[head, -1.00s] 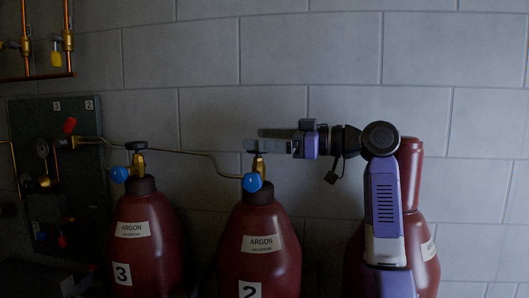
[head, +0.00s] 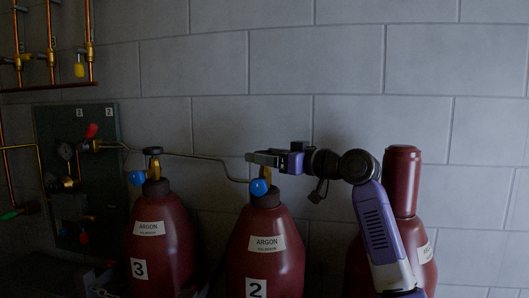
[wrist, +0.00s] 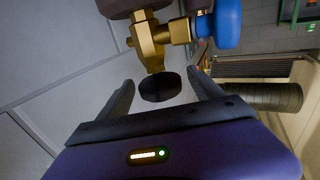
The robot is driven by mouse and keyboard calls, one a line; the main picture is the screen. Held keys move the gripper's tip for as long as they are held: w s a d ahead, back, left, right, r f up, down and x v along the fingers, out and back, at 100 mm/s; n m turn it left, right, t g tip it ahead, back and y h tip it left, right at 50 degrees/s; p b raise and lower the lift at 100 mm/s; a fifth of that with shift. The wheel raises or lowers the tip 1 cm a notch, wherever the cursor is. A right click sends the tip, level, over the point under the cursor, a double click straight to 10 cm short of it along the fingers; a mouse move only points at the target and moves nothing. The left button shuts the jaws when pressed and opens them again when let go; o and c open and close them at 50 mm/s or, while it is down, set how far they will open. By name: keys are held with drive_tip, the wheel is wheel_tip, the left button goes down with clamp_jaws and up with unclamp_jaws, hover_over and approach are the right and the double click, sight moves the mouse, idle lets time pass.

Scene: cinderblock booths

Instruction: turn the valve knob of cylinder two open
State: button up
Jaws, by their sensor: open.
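Cylinder two (head: 274,264) is a dark red bottle labelled ARGON and 2, standing upright by the wall in the head view. Its brass valve has a blue round part (head: 258,187); this blue part also shows in the wrist view (wrist: 228,24). In the head view my gripper (head: 254,158) is at the top of this valve and hides the knob. In the wrist view the black valve knob (wrist: 159,88) lies between the tips of my open gripper (wrist: 161,83), below the brass stem (wrist: 148,42). A gap shows on both sides, so neither finger appears to touch it.
Cylinder three (head: 160,250) with its black knob (head: 152,151) stands to the left. Another red cylinder (head: 403,180) stands at right, partly behind my arm. A thin pipe (head: 205,161) runs behind the valves to a dark wall panel (head: 105,170). The block wall is close behind.

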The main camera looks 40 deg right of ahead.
drive_tip(key=shift+w+a, duration=0.1)
drive_tip(key=shift+w, duration=0.2)
drive_tip(key=c, duration=1.4)
drive_tip(key=shift+o, duration=0.2)
drive_tip(key=shift+n+y+b, duration=0.4)
drive_tip(key=shift+y, duration=0.2)
drive_tip(key=n+g+y+b, duration=0.1)
drive_tip(key=y, duration=0.1)
drive_tip(key=shift+n+y, duration=0.3)
drive_tip(key=shift+n, duration=0.1)
drive_tip(key=shift+n+g+y, duration=0.8)
drive_tip(key=shift+n+y, duration=0.1)
drive_tip(key=shift+y, duration=0.3)
drive_tip(key=shift+n+g+y, duration=0.8)
drive_tip(key=shift+y, duration=0.2)
